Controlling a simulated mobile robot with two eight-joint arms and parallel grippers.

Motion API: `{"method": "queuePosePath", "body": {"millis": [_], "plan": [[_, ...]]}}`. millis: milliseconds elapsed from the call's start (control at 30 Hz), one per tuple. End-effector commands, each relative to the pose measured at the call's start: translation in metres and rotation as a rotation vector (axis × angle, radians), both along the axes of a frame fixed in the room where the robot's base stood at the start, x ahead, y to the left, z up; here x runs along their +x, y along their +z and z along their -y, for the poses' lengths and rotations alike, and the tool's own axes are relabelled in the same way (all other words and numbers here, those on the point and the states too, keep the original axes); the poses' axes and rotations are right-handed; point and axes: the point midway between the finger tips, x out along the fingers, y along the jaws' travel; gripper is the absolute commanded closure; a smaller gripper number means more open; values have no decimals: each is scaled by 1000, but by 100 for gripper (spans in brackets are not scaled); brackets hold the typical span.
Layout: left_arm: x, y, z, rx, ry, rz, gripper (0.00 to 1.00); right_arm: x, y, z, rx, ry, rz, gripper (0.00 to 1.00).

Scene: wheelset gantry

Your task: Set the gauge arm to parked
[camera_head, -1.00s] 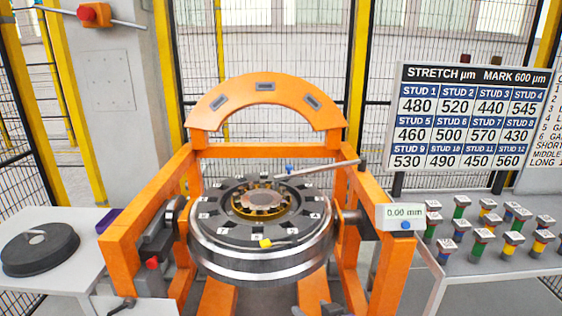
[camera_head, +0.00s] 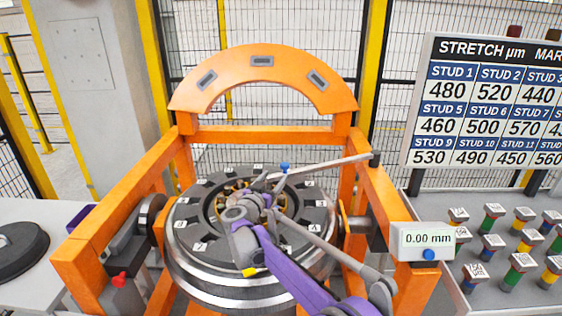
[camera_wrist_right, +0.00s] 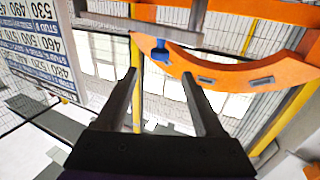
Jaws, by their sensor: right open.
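The gauge arm (camera_head: 325,165) is a thin grey bar with a blue tip, reaching left from a dark pivot on the right orange post across the far part of the wheelset (camera_head: 195,265). My right gripper (camera_head: 268,180) is over the wheelset's middle, close to the bar's blue-tipped end. In the right wrist view the gripper (camera_wrist_right: 160,73) is open and empty. The gauge arm (camera_wrist_right: 150,25) and its blue tip show just beyond the fingertips, the tip in line with the gap. The readout (camera_head: 428,238) shows 0.00 mm. My left gripper is not in view.
The orange gantry frame (camera_head: 265,134) with its arch (camera_head: 262,62) surrounds the wheelset. A grey table (camera_head: 500,296) with several coloured studs stands at the right, below the stretch board (camera_head: 490,110). A black disc (camera_head: 18,248) lies on the left table.

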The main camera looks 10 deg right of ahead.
Motion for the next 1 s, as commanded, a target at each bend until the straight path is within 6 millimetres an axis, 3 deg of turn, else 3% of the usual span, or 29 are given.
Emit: {"method": "queuePosePath", "body": {"millis": [500,933,1000], "plan": [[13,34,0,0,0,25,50,70,5,54,0,1,5,30],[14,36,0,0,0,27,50,79,2,60,0,3,3,30],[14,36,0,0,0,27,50,78,2,60,0,3,3,41]]}}
